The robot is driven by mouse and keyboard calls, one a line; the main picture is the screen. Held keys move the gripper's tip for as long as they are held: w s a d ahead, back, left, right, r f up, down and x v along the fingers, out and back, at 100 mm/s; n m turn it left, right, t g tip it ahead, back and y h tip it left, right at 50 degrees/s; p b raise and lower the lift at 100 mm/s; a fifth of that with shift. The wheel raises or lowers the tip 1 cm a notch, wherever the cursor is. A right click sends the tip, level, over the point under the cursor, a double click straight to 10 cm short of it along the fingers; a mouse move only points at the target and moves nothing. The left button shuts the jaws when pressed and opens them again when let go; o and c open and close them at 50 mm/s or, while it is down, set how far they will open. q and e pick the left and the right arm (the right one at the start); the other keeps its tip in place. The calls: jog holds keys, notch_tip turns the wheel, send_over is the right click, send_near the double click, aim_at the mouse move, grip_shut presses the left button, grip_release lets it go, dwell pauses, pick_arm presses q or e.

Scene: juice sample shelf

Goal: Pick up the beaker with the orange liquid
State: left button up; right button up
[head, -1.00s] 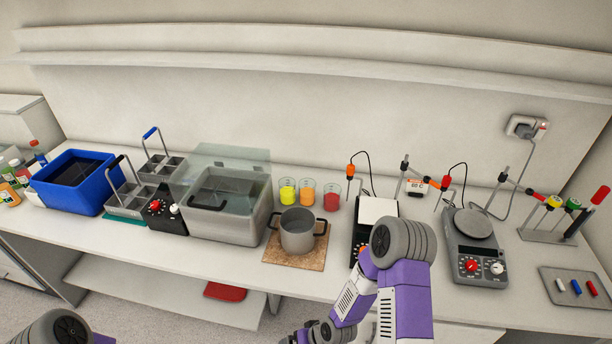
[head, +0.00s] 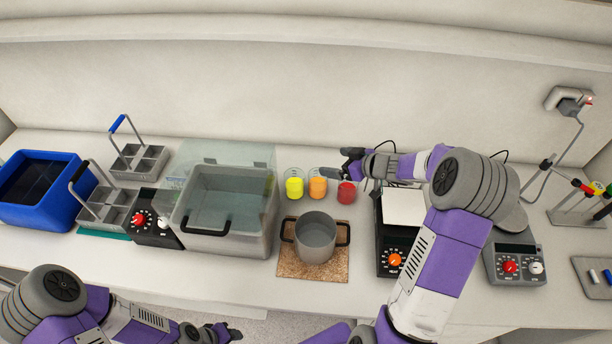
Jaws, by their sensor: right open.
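The beaker with the orange liquid (head: 318,187) stands on the bench between the beaker with yellow liquid (head: 294,187) and the beaker with red liquid (head: 346,192). My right gripper (head: 338,164) is open, at the upper right of the orange beaker and above and behind the red one. It points left, and I see nothing between its fingers. Its exact height over the beakers is hard to tell. My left gripper (head: 232,334) is low at the bottom edge, in front of the bench and far from the beakers. Its fingers are too small to read.
A grey pot (head: 316,240) on a cork mat (head: 290,268) stands in front of the beakers. A clear-lidded water bath (head: 262,243) is to their left. A hotplate with a white top (head: 404,208) is to the right, under my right arm. The back wall is close behind.

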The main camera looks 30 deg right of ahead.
jog(key=b, duration=0.2)
send_near(312, 173)
jog(key=x, duration=0.5)
jog(key=shift+a+f+b, duration=0.2)
jog(key=shift+f+b, duration=0.15)
jog(key=shift+c, duration=0.3)
jog(key=c, duration=1.4)
jog(key=shift+r, duration=0.1)
jog(key=shift+c, duration=1.1)
jog(key=shift+r, duration=0.2)
